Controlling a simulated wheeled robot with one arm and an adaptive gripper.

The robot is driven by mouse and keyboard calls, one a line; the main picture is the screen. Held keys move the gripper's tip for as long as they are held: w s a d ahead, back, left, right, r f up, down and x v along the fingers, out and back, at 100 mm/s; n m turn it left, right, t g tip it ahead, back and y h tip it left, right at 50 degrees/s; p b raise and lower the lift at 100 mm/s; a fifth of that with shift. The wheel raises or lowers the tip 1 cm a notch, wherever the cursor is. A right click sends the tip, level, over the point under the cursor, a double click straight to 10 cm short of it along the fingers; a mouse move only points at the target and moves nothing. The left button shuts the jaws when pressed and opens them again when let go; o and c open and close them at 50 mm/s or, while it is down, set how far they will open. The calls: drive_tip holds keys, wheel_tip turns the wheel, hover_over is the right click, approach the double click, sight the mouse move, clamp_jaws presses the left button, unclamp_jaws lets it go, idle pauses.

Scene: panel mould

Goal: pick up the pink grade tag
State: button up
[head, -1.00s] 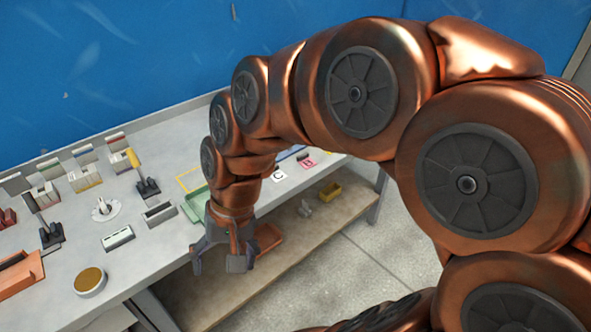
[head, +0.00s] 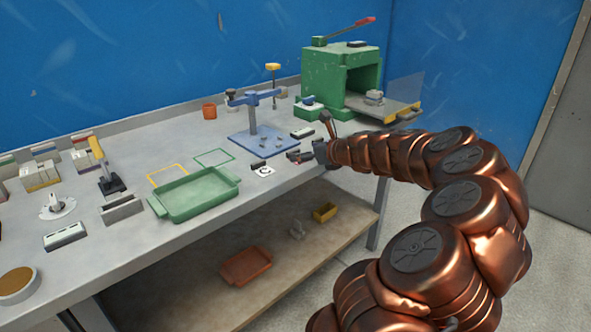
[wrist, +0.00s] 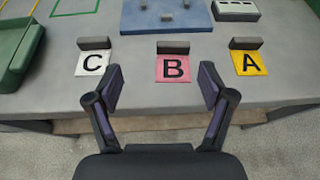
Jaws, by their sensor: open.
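The pink grade tag (wrist: 173,70), marked with a black B, lies on the grey bench in the wrist view, with a dark grey block at its far edge. My gripper (wrist: 162,86) is open and empty, its two fingers spread on either side of the tag's near side, apart from it. In the head view my gripper (head: 312,150) is over the bench's front edge, and the pink tag is hidden or too small to make out there.
A white C tag (wrist: 92,63) lies left of the pink tag, a yellow A tag (wrist: 248,62) right. Behind is a blue plate (wrist: 195,20). A green tray (head: 195,195) stands left, a green press (head: 340,80) at the back right. A lower shelf (head: 290,270) runs beneath.

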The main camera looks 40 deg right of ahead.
sight(294, 151)
drive_tip(key=shift+s+d+f+m, duration=0.2)
drive_tip(key=shift+d+f+m, duration=0.25)
drive_tip(key=shift+d, duration=0.25)
drive_tip(key=shift+w+d, duration=0.1)
drive_tip(key=shift+w, duration=0.05)
drive_tip(key=shift+w+f, duration=0.25)
drive_tip(key=shift+w, duration=0.45)
drive_tip(key=shift+d+r+b+x, duration=0.15)
drive_tip(key=shift+b+x, duration=0.05)
drive_tip(key=shift+x, duration=1.25)
drive_tip(key=shift+d+r+b+x, duration=0.1)
drive_tip(key=shift+b+x, duration=0.1)
drive_tip(key=shift+x, duration=1.25)
drive_tip(key=shift+w, duration=0.1)
drive_tip(key=shift+c, duration=0.3)
drive_tip(key=c, duration=1)
